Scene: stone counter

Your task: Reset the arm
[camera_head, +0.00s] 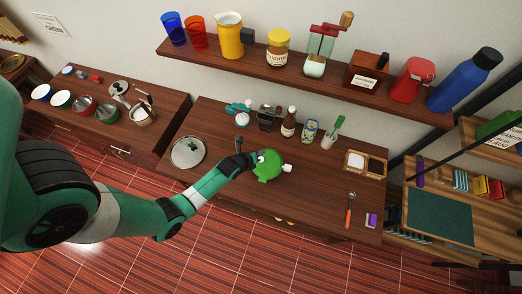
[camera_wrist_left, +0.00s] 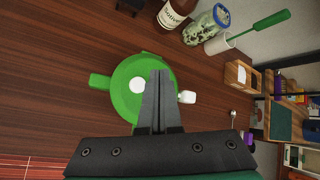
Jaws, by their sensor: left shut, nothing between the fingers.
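My left arm reaches in from the left over the counter in the head view. Its gripper (camera_head: 252,160) is at the green pot-like object (camera_head: 267,170). In the left wrist view the two dark fingers (camera_wrist_left: 161,75) are together with nothing between them. They overlap the round green object (camera_wrist_left: 128,80), which has a white knob in its middle, a green stub on the left and a white tip on the right. I cannot tell whether the fingers touch it. My right gripper is not in either view.
A round metal tray (camera_head: 188,152) lies left of the gripper. A brown bottle (camera_head: 289,122), a jar (camera_head: 309,131) and a green-handled brush (camera_head: 335,127) stand behind the green object. A wooden box (camera_head: 365,163) and an orange-handled utensil (camera_head: 349,210) are on the right. A loaded shelf hangs above.

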